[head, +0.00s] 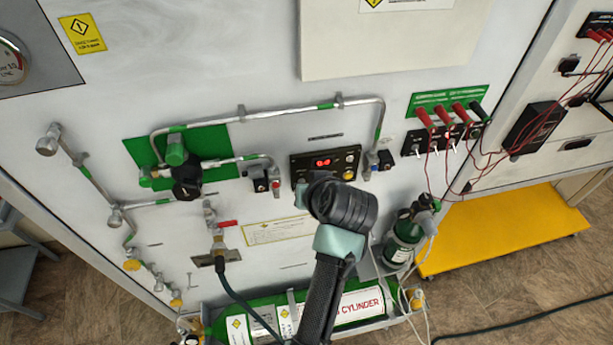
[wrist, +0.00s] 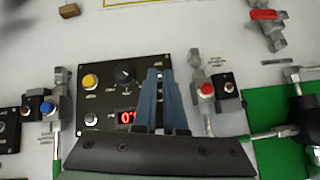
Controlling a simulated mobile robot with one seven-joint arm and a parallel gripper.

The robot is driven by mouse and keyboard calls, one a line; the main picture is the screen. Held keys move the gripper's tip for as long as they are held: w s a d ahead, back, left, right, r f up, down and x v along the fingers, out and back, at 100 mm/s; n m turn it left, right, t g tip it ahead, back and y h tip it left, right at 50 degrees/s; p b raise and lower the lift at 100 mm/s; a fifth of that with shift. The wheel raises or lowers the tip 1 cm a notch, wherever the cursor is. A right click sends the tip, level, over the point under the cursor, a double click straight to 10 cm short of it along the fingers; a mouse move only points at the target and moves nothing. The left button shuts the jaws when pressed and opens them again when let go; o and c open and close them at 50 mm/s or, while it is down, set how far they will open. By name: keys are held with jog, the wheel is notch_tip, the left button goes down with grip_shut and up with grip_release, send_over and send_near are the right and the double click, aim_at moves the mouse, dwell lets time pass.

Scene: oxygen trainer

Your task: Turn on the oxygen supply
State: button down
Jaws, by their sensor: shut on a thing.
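The black control panel (head: 325,163) is on the white wall board, with a lit red display (head: 322,163) and a yellow button (head: 348,175). In the wrist view the panel appears turned over, with the yellow button (wrist: 91,81) and a black knob (wrist: 124,72) left of my fingers. My gripper (wrist: 160,74) is at the panel, its two fingers close together over a small switch at the panel's edge. The fingers hide most of this switch, so its position cannot be told. In the head view my gripper (head: 301,196) is partly hidden by my wrist.
Valves with a red button (wrist: 206,90) and a blue button (wrist: 47,109) flank the panel. A red-handled valve (head: 226,224) is at lower left. Pipes (head: 250,117) run above. A green cylinder (head: 350,302) lies below. Red and black plugs (head: 452,115) with cables are at right.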

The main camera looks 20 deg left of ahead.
jog(key=shift+w+r+g+h+p, duration=0.1)
jog(key=shift+r+g+h+p, duration=0.15)
jog(key=shift+p, duration=0.35)
jog(key=c, duration=1)
grip_release()
jog(key=shift+f, duration=0.1)
jog(key=b+v, duration=0.4)
jog(key=v, duration=0.9)
jog(key=shift+w+a, duration=0.1)
jog(key=shift+w, duration=0.05)
